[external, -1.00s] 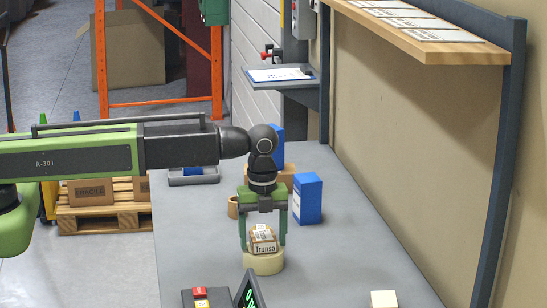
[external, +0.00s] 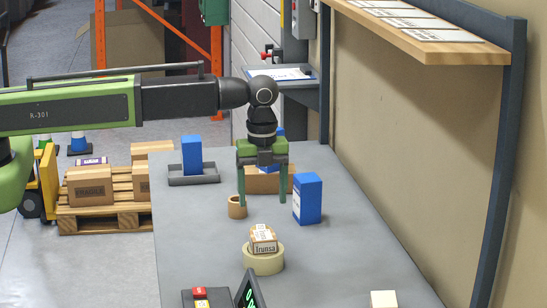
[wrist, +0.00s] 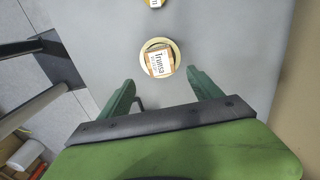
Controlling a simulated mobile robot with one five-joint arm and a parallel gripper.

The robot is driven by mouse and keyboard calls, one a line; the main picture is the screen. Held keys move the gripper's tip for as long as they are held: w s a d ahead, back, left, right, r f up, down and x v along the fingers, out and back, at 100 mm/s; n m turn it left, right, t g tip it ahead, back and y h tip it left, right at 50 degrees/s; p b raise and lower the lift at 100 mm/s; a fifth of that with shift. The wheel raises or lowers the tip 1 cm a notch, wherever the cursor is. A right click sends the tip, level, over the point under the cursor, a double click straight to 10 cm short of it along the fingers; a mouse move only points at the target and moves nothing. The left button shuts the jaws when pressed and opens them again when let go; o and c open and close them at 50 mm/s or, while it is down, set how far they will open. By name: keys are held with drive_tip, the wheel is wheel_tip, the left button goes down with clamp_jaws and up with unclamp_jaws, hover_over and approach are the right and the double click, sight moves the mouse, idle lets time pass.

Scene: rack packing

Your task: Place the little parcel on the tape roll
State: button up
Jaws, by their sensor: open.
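The little parcel (external: 263,240), a small brown box with a white printed label, sits on top of the cream tape roll (external: 263,262). In the wrist view the parcel (wrist: 159,63) lies within the outline of the tape roll (wrist: 172,45), slightly turned. My gripper (external: 262,203) is open and empty, raised above and behind the parcel, clear of it. In the wrist view its two green fingers (wrist: 161,88) are spread apart, with the parcel beyond their tips.
A blue-and-white box (external: 308,199) stands to the right of my gripper, and a small brown roll (external: 237,207) to the left. A grey tray (external: 194,178) with a blue box (external: 192,155) is farther back. A cream block (external: 383,299) is front right. The table's right middle is clear.

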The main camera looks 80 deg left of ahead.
drive_tip(key=s+a+r+n, duration=0.1)
drive_tip(key=s+n, duration=1.2)
drive_tip(key=n, duration=0.5)
drive_tip(key=shift+s, duration=0.35)
